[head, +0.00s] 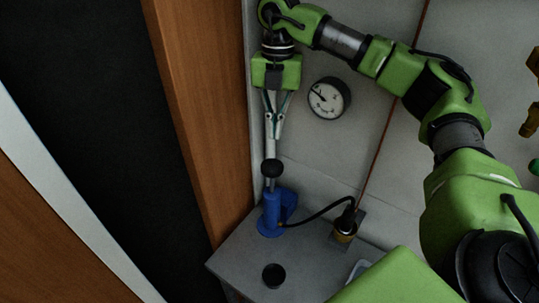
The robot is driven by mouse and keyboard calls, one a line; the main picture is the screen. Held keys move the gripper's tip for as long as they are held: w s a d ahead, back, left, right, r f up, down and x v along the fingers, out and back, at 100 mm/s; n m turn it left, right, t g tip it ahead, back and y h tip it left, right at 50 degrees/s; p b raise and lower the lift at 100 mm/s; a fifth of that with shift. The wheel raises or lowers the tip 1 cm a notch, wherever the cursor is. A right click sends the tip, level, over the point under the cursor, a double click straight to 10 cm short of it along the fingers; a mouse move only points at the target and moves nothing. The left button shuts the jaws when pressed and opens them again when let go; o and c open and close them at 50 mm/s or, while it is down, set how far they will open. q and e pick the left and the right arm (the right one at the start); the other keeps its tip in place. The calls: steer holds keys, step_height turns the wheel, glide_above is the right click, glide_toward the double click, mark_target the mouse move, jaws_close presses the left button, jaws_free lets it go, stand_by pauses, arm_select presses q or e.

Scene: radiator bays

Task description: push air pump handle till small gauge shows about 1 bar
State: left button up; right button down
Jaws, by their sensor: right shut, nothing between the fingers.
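The air pump (271,214) is a small blue cylinder standing upright on a grey bench. Its handle is a black round knob (272,168) on a thin rod, which shows raised above the blue body. My right gripper (271,152) points down from above with its fingers shut and empty. Its tips are just over the knob; I cannot tell whether they touch it. The small gauge (327,98) is a round white dial with a black rim on the wall, right of the gripper. Its needle points to the upper left; the figures are too small to read. My left gripper is out of view.
A black hose (318,214) runs from the pump to a brass and black fitting (345,226) on the grey bench (240,262). A black round object (274,275) sits near the front. A brown wooden panel (200,110) stands close on the left. Brass fittings (531,122) show at the right edge.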

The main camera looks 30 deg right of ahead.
mark_target(273, 162)
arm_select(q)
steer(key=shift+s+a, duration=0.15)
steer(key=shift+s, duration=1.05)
arm_select(e)
steer(key=shift+w+a, duration=0.15)
steer(key=shift+w, duration=0.05)
